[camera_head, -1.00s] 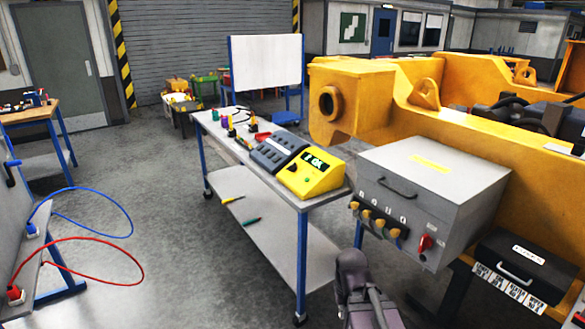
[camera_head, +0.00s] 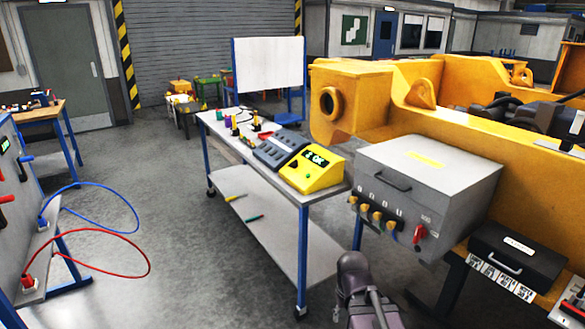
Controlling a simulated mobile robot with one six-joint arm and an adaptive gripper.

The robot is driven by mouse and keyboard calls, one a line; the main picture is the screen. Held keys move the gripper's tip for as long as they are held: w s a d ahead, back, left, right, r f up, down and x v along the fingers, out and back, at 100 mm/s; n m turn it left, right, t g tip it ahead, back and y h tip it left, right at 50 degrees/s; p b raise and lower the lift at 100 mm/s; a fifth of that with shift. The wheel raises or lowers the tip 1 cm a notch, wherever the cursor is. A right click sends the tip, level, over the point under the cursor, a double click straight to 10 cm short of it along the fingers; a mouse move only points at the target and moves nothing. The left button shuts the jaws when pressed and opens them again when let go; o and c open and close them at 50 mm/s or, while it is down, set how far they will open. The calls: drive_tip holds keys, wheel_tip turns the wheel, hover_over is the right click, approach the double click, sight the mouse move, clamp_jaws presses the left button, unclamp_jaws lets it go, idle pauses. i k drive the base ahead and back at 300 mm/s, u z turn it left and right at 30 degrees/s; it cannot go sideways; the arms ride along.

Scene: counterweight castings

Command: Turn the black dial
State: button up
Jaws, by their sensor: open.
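No dial can be made out for certain as the black dial. A yellow device (camera_head: 325,176) with a lit display and a green button stands at the near end of a wheeled table; small dark parts on its face are too small to tell. A grey box (camera_head: 435,180) to its right has several yellow-brown connectors (camera_head: 377,216) and a red switch (camera_head: 419,234) on its front. My arm shows at the bottom centre, below the grey box and apart from it. My gripper is not seen in this view.
The wheeled table (camera_head: 232,146) has a lower shelf (camera_head: 275,238) with two small tools. A panel at the left edge (camera_head: 20,205) carries red and blue cables that loop over the floor (camera_head: 140,215). A large yellow casting (camera_head: 365,92) stands behind the box. A black case (camera_head: 520,250) is at right.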

sight(294, 163)
drive_tip(key=k, duration=1.15)
drive_tip(key=u, duration=0.65)
drive_tip(key=i, duration=1.85)
drive_tip(key=z, duration=0.45)
drive_tip(key=i, duration=0.65)
drive_tip(key=z, duration=0.4)
